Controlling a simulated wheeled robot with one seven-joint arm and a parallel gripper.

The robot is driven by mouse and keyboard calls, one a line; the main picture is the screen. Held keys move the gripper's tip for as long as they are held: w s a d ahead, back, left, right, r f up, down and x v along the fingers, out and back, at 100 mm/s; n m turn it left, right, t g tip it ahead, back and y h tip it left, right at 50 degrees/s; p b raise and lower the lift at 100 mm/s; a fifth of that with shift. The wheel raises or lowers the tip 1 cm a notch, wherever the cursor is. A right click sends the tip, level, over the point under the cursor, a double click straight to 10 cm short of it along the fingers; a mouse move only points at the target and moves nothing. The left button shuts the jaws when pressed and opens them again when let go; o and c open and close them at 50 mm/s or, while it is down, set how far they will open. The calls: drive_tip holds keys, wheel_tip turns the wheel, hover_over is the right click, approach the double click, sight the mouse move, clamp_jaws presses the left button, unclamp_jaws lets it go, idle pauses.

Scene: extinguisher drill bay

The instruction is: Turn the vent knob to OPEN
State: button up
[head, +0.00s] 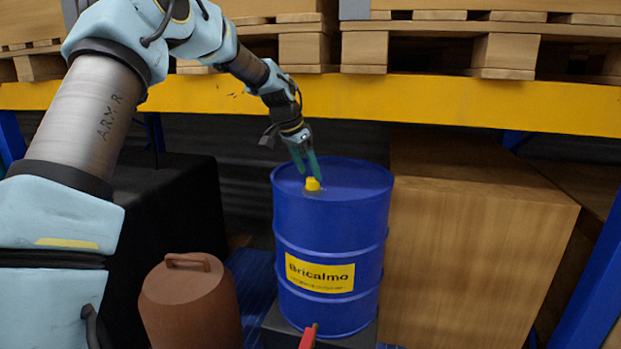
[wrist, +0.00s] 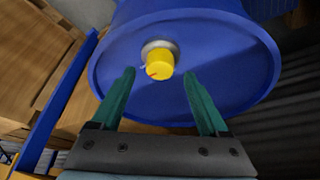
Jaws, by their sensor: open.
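The yellow vent knob (head: 312,184) sits on the top of a blue drum (head: 330,230) labelled "Bricalmo". In the wrist view the knob (wrist: 159,64) rests on a pale round base and carries a small red mark on its near side. An OPEN marking cannot be made out. My gripper (head: 308,172) is just above the drum top, close to the knob. In the wrist view its two green fingers (wrist: 160,78) are apart, one to each side of the knob's line, and nothing is between them that I can see held. Whether they touch the knob cannot be told.
A large wooden box (head: 470,240) stands right of the drum. A brown canister (head: 190,305) stands at the front left, with a black box (head: 190,200) behind it. A yellow shelf beam (head: 430,103) with pallets (head: 440,50) above crosses behind the drum.

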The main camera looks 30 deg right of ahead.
drive_tip(key=b+v, duration=0.1)
drive_tip(key=v, duration=0.7)
drive_tip(key=shift+b, duration=0.3)
drive_tip(key=shift+r, duration=0.1)
drive_tip(key=s+a+f+n+t+y, duration=0.1)
drive_tip(key=s+a+f+n+y, duration=0.25)
drive_tip(key=a, duration=0.95)
drive_tip(key=s+a+f+n, duration=0.2)
drive_tip(key=a+f+n, duration=0.4)
drive_tip(key=a, duration=0.6)
drive_tip(key=s+a+f+n, duration=0.2)
drive_tip(key=s+a+f, duration=0.1)
drive_tip(key=s+a, duration=0.3)
drive_tip(key=s+a+f+n, duration=0.3)
drive_tip(key=s+a, duration=0.4)
drive_tip(key=a, duration=0.2)
drive_tip(key=shift+s+f+y, duration=0.25)
drive_tip(key=shift+s+y, duration=0.05)
drive_tip(key=shift+y, duration=0.05)
